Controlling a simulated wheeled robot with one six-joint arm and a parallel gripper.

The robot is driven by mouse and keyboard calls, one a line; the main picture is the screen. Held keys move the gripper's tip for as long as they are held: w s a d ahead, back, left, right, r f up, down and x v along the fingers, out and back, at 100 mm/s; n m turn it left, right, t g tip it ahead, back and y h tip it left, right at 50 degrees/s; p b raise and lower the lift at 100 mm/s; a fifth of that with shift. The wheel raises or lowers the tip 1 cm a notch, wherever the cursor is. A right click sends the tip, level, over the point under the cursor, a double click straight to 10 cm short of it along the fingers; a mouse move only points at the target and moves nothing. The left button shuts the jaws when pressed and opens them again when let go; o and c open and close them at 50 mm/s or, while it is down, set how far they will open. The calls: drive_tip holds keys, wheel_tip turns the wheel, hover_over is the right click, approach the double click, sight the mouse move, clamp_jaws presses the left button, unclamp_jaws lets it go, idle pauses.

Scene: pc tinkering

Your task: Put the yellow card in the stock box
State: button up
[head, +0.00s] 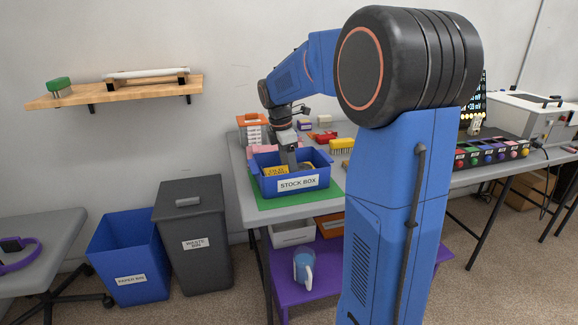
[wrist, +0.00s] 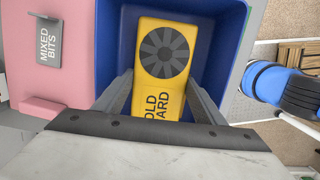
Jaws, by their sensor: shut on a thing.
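The yellow card (wrist: 161,48) has a dark round fan and lettering that reads "OLD CARD", partly cut off by my gripper. My gripper (wrist: 158,88) is shut on it, with a finger along each side. The card is between the blue walls of the stock box (wrist: 228,45); whether it touches the floor of the box is hidden. In the head view, my gripper (head: 291,160) points down into the open stock box (head: 318,181), which stands on a green mat on the table. The yellow card (head: 273,171) shows just inside its rim.
A pink container with a "MIXED BITS" label (wrist: 48,45) stands right beside the stock box. Yellow and red parts (head: 341,145) lie behind it on the table. A blue paper bin (head: 130,262) and a dark waste bin (head: 195,225) stand on the floor at left.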

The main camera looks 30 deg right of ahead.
sight(286, 171)
drive_tip(key=shift+f, duration=0.15)
idle(0.8)
drive_tip(key=o, duration=1)
drive_tip(key=o, duration=0.6)
drive_tip(key=shift+c, duration=0.2)
drive_tip(key=shift+w+a+r, duration=0.1)
drive_tip(key=shift+a+r, duration=0.05)
drive_tip(key=shift+r, duration=1)
drive_tip(key=shift+s+a+r, duration=0.1)
drive_tip(key=shift+a+r, duration=0.1)
drive_tip(key=shift+r, duration=0.95)
drive_tip(key=shift+w+a+r, duration=0.1)
drive_tip(key=shift+a+r, duration=0.05)
drive_tip(key=shift+r, duration=1)
